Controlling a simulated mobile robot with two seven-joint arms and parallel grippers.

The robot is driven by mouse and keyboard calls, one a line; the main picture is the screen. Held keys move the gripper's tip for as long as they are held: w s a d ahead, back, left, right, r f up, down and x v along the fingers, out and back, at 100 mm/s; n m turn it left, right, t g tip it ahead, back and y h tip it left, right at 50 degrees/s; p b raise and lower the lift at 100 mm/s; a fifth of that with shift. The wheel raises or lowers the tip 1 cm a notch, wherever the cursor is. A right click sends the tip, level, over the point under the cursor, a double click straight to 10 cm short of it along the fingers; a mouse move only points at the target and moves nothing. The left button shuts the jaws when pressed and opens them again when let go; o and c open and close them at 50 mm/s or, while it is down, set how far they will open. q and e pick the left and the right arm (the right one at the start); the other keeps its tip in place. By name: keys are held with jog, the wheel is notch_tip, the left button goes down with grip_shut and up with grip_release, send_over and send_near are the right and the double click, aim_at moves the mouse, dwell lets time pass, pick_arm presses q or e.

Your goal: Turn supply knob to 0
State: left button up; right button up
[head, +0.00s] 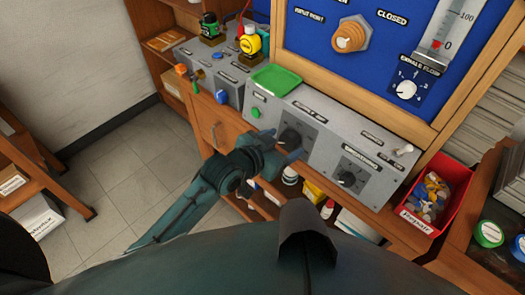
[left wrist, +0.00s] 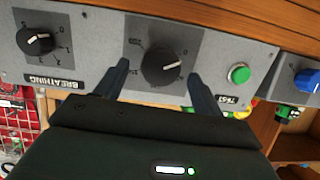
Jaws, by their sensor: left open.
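The supply knob is a black round dial (head: 290,138) on a dark square plate on the sloped grey panel. In the left wrist view this knob (left wrist: 161,66) shows from close up, with a small white pointer mark and scale figures around it. The exact reading is too small to tell. My left gripper (head: 281,147) is open at the panel. In the left wrist view its two fingers (left wrist: 158,72) stand on either side of the knob, with a visible gap to each side. My right gripper is not in view.
The breathing knob (head: 347,179) sits beside it on the same panel (head: 322,143). A green test button (left wrist: 239,73) lies on the other side. A green tray (head: 275,80) rests on top. A red bin (head: 440,203) of coloured pieces stands at the right end.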

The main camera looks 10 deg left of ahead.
pick_arm(q)
jog(key=v, duration=1.1)
jog(key=shift+s+a+b, duration=0.25)
jog(key=shift+s+b, duration=0.05)
jog(key=shift+b, duration=0.05)
jog(key=shift+r, duration=0.1)
